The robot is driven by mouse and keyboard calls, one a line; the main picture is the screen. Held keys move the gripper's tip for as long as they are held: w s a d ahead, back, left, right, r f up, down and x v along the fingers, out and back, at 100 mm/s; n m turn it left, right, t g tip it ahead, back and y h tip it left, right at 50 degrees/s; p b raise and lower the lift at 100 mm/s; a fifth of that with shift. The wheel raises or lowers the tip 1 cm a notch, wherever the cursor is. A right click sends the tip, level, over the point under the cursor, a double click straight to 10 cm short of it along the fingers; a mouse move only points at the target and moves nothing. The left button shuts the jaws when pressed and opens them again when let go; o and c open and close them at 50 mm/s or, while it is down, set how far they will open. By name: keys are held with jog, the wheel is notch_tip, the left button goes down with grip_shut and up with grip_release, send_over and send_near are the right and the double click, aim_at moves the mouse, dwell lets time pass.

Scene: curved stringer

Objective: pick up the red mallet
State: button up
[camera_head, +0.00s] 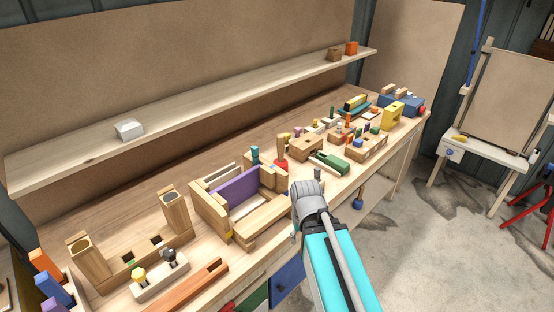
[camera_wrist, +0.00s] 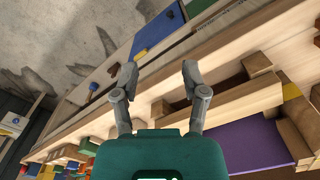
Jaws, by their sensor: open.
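What looks like the red mallet (camera_head: 281,163) stands on the bench in the head view, its red head down and its pale wooden handle upright. It is just right of the wooden frame with the purple panel. I cannot make it out in the wrist view. My gripper (camera_wrist: 160,74) is open and empty in the wrist view, its two fingers apart above the bench's front edge. In the head view my arm's grey wrist hides most of the gripper, in front of and to the right of the mallet.
The frame with the purple panel (camera_head: 236,196) stands left of the mallet. A teal peg figure (camera_head: 255,157) is close behind it, and a green block (camera_head: 329,162) lies to its right. Several toys crowd the far right bench. A shelf (camera_head: 200,110) runs along the back above the bench.

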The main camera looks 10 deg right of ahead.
aim_at(283, 145)
dwell(0.3)
jog(key=o, duration=0.4)
jog(key=shift+w, duration=0.3)
jog(key=shift+c, duration=0.2)
jog(key=w+r+n+t+y, duration=0.1)
jog(key=w+t, duration=0.1)
jog(key=w, duration=0.4)
jog(key=w+r+n+t+y+b, duration=0.1)
jog(key=w+t+y, duration=0.1)
jog(key=w, duration=0.5)
jog(key=w+n+t+y, duration=0.1)
jog(key=w+t, duration=0.1)
jog(key=w, duration=0.5)
jog(key=shift+w+r+n+t+b, duration=0.1)
jog(key=shift+r+n+t+b, duration=0.2)
jog(key=shift+r+n+t, duration=0.1)
jog(key=w+d+r+t, duration=0.3)
jog(key=w, duration=0.3)
jog(key=w+d+r+t, duration=0.3)
jog(key=w, duration=0.3)
jog(key=shift+w+r+n+y+b, duration=0.15)
jog(key=shift+w+n+y+b, duration=0.15)
jog(key=shift+b, duration=0.15)
jog(key=b+x, duration=0.3)
jog(key=x, duration=0.4)
jog(key=shift+x, duration=0.8)
